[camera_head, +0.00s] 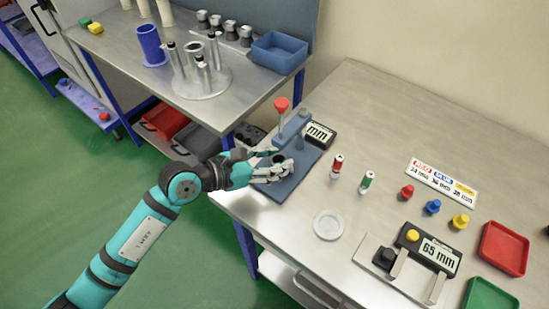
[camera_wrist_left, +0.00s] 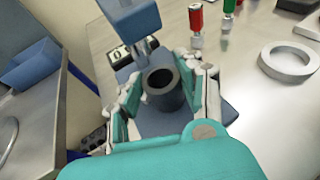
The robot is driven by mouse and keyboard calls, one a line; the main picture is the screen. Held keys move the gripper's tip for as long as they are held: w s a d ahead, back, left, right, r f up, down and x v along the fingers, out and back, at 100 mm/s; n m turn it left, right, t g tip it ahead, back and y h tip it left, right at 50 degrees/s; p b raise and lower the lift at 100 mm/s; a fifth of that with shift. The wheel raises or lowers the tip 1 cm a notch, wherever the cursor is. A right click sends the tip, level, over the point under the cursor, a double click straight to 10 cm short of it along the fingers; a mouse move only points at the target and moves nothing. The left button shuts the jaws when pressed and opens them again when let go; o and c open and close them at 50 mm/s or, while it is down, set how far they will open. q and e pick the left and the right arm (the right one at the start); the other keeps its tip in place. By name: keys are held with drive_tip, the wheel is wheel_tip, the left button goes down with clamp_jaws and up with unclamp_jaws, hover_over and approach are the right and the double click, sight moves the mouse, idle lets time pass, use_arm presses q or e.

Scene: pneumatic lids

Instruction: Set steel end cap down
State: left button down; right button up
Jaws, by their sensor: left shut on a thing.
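The steel end cap, a dark grey cylinder with a round hole in its top, is between the fingers of my left gripper (camera_head: 272,170). The cap (camera_wrist_left: 165,90) shows upright in the left wrist view, and only its dark top (camera_head: 278,158) shows in the head view. My left gripper is shut on it, over the blue base (camera_head: 292,186) of a press-like gauge stand (camera_head: 291,128) with a red knob. Whether the cap's underside touches the base is hidden. My right gripper is not in view.
A pale ring (camera_head: 328,225) lies on the bench (camera_head: 390,130) near the front edge. Red and green small bottles (camera_head: 337,166) stand right of the stand. A caliper reading 65 mm (camera_head: 430,250) and a red tray (camera_head: 503,249) are farther right. The back of the bench is clear.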

use_arm(q)
drive_tip(key=c, duration=0.8)
unclamp_jaws()
drive_tip(key=shift+f, duration=0.15)
drive_tip(key=shift+c, duration=0.2)
drive_tip(key=shift+r, duration=0.3)
drive_tip(key=b+v, duration=0.2)
drive_tip(key=v, duration=0.9)
drive_tip(key=shift+s+a+f, duration=0.15)
drive_tip(key=shift+s+a+r, duration=0.15)
drive_tip(key=shift+a+r, duration=0.05)
